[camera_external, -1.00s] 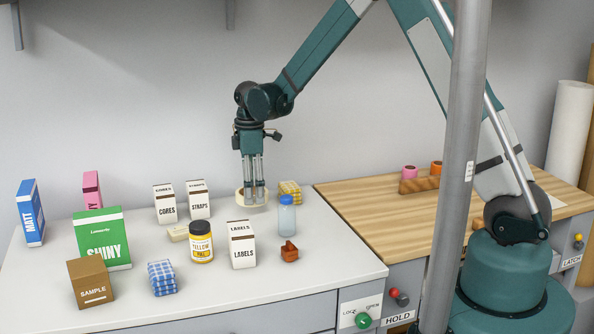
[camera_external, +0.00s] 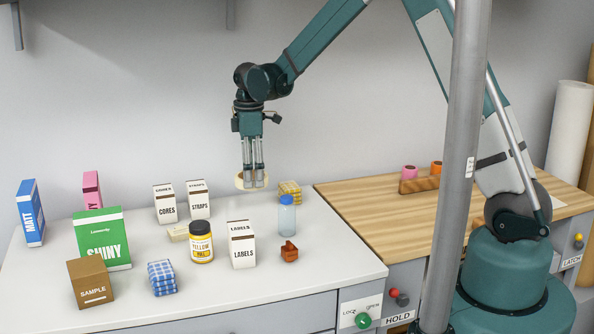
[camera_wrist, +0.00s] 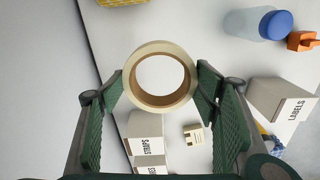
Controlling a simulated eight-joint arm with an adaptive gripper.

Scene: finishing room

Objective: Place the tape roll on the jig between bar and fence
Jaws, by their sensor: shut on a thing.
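A cream tape roll (camera_wrist: 160,48) is between the two green pads of my gripper (camera_wrist: 160,90) in the wrist view, gripped on its outer sides with its hole facing the camera. In the external view my gripper (camera_external: 253,184) is shut on the tape roll (camera_external: 240,181) and holds it above the white counter, behind the labels box. The jig is not clearly seen; a wooden bar (camera_external: 419,185) lies on the wooden worktop at the right, beside a pink roll (camera_external: 409,172) and an orange roll (camera_external: 436,168). I cannot make out a fence.
The straps box (camera_external: 198,200), labels box (camera_external: 242,246), blue-capped bottle (camera_external: 287,216) and yellow jar (camera_external: 201,243) stand near below my gripper. A grey post (camera_external: 463,150) blocks part of the wooden worktop (camera_external: 350,205), whose left part is clear.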

